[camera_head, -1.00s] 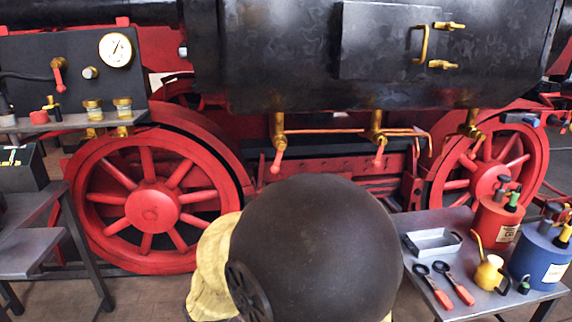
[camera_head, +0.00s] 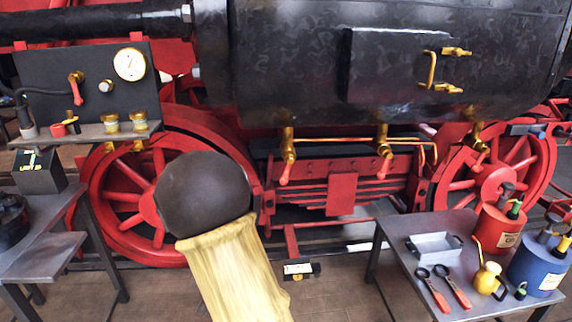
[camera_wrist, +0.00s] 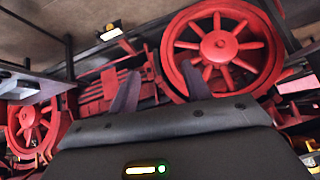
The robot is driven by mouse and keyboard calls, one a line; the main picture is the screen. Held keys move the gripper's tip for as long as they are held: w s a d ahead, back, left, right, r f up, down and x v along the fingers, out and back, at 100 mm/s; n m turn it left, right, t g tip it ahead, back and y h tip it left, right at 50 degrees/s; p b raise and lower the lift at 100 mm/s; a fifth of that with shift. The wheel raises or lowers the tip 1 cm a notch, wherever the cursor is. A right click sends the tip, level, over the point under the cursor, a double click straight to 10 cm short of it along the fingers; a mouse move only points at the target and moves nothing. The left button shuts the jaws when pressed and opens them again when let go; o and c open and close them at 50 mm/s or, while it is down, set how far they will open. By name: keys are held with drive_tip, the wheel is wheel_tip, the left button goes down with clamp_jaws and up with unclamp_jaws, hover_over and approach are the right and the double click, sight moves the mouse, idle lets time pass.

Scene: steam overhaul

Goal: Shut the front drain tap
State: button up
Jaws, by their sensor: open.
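Brass drain taps hang in a row under the black cylinder (camera_head: 400,70) in the head view. The left tap (camera_head: 288,148) has a red handle pointing down and slightly left. The middle tap (camera_head: 382,140) also has a red handle hanging down. The right tap (camera_head: 475,138) is in front of the right red wheel, its handle hard to make out. I cannot tell which is the front one. My gripper (camera_wrist: 160,88) is open and empty in the wrist view, facing the red wheel and frame; my arm hides it in the head view. No tap shows clearly between the fingers.
A grey table (camera_head: 400,268) at right holds a tray (camera_head: 434,246), red-handled tools, a yellow oil can (camera_head: 487,279) and red and blue containers. A gauge panel (camera_head: 60,80) and dark bench (camera_head: 50,240) stand at left.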

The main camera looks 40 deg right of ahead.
sight(286, 179)
drive_tip(key=w+d+r+m+h+p, duration=0.4)
drive_tip(key=d+r+h+p, duration=0.6)
drive_tip(key=d, duration=0.6)
wheel_tip(286, 179, up, 2)
drive_tip(key=m+h, duration=0.2)
drive_tip(key=shift+h, duration=0.4)
drive_tip(key=shift+w, duration=0.1)
drive_tip(key=p+x, duration=0.3)
drive_tip(key=x, duration=1.3)
drive_tip(key=shift+w+p, duration=0.15)
drive_tip(key=shift+p, duration=0.25)
drive_tip(key=shift+w+d, duration=0.3)
drive_tip(key=shift+d, duration=0.3)
drive_tip(key=shift+s, duration=0.1)
drive_tip(key=shift+s, duration=0.1)
clamp_jaws()
